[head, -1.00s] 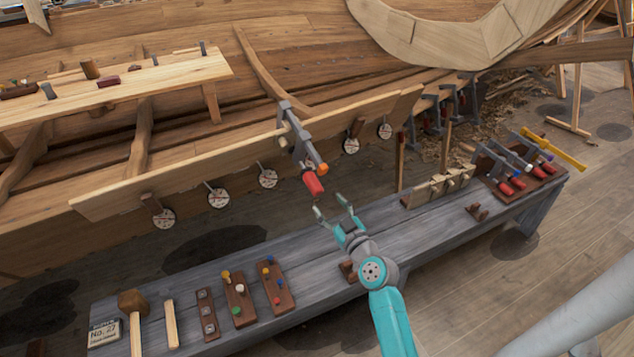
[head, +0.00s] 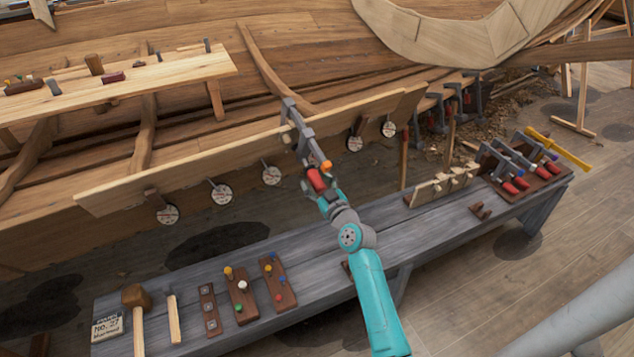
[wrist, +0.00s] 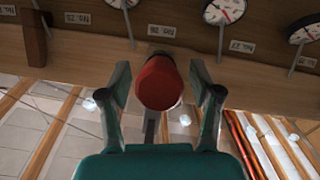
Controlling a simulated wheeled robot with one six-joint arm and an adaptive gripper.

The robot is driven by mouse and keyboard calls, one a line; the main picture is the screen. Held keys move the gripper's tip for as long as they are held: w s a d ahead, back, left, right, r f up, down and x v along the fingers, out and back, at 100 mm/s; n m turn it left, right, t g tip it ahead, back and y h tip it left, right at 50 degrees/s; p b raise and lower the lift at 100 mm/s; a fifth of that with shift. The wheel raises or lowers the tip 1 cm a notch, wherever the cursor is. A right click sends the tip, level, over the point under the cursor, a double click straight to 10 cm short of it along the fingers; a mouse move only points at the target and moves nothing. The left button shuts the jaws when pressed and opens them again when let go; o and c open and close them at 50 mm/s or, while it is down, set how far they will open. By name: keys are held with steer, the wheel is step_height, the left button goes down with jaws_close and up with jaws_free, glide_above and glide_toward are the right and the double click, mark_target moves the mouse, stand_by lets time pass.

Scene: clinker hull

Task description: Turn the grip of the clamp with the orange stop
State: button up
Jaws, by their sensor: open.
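The clamp (head: 297,128) with the orange stop (head: 326,164) sits on the edge of the hull plank, above the bench. Its red grip (head: 317,181) points down towards the front. My gripper (head: 322,190) is at the red grip, with its fingers open on either side of it. In the wrist view the red grip (wrist: 159,84) is seen end-on between the two open fingers (wrist: 160,100), with a visible gap on each side. The orange stop is hidden in the wrist view.
A grey bench (head: 400,225) runs below, holding a mallet (head: 136,299), peg blocks and a rack of other red-gripped clamps (head: 520,165). Round dials (head: 271,175) hang along the plank (head: 200,170).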

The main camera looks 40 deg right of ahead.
steer(key=c, duration=1.1)
steer(key=shift+c, duration=0.2)
steer(key=m+y, duration=0.2)
steer(key=shift+d+t+y, duration=0.15)
steer(key=shift+t+y, duration=0.15)
steer(key=m+y, duration=0.2)
steer(key=shift+m+t, duration=0.3)
steer(key=shift+m, duration=0.1)
steer(key=m+y, duration=0.2)
steer(key=shift+f+m+t+y, duration=0.1)
steer(key=shift+m+t+y, duration=0.2)
steer(key=shift+m+t, duration=0.1)
steer(key=shift+f+m+t+y, duration=0.1)
steer(key=shift+m+t+y, duration=0.3)
steer(key=shift+m+y, duration=0.55)
steer(key=shift+m, duration=0.35)
